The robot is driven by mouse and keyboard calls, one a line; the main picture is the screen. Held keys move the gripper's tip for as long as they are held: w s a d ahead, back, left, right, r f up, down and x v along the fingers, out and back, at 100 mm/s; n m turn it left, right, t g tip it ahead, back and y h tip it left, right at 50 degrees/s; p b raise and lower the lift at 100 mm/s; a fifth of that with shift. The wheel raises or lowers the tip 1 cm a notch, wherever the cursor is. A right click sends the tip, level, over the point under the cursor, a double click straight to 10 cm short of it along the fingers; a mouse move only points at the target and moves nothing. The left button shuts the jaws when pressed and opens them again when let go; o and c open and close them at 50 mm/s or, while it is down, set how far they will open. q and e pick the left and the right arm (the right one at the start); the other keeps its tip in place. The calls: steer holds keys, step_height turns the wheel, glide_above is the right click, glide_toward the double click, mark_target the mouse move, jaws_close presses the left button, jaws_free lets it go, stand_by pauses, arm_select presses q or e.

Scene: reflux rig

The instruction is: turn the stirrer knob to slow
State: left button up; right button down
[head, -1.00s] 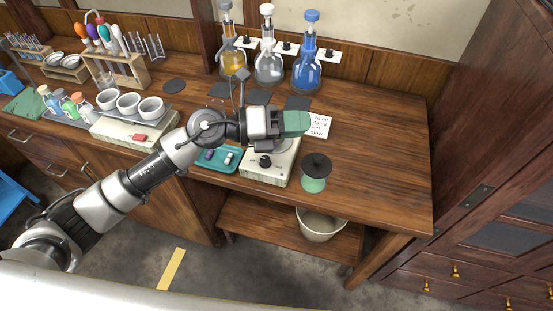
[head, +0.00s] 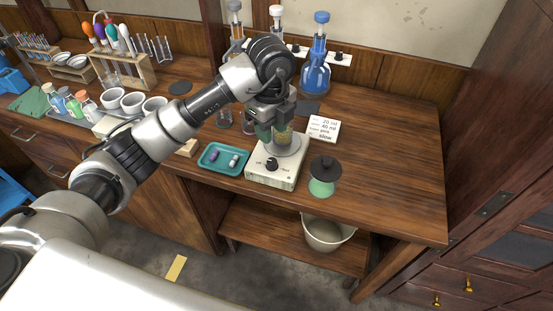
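The stirrer (head: 262,180) is a cream box near the front edge of the bench, with a pale round plate on top. Its black knob (head: 271,164) is on the front, uncovered; its setting is too small to read. A glass vessel with yellowish contents (head: 284,139) appears to stand on the plate, partly hidden by my gripper. My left gripper (head: 272,130) points down over the plate, above and behind the knob, apart from it. Its green fingers are partly hidden, and I cannot tell whether they are open or hold the vessel. My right gripper is out of view.
A teal tray (head: 209,168) with small capsules lies left of the stirrer. A card (head: 323,128) reading "slow" at the bottom stands behind. A blue flask (head: 316,72) is at the back. The bench's right side is clear.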

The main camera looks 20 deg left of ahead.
mark_target(272, 161)
arm_select(q)
step_height(272, 161, down, 10)
steer(key=shift+f+p, duration=0.25)
steer(key=shift+p, duration=0.6)
steer(key=c, duration=0.7)
steer(key=shift+o, duration=0.2)
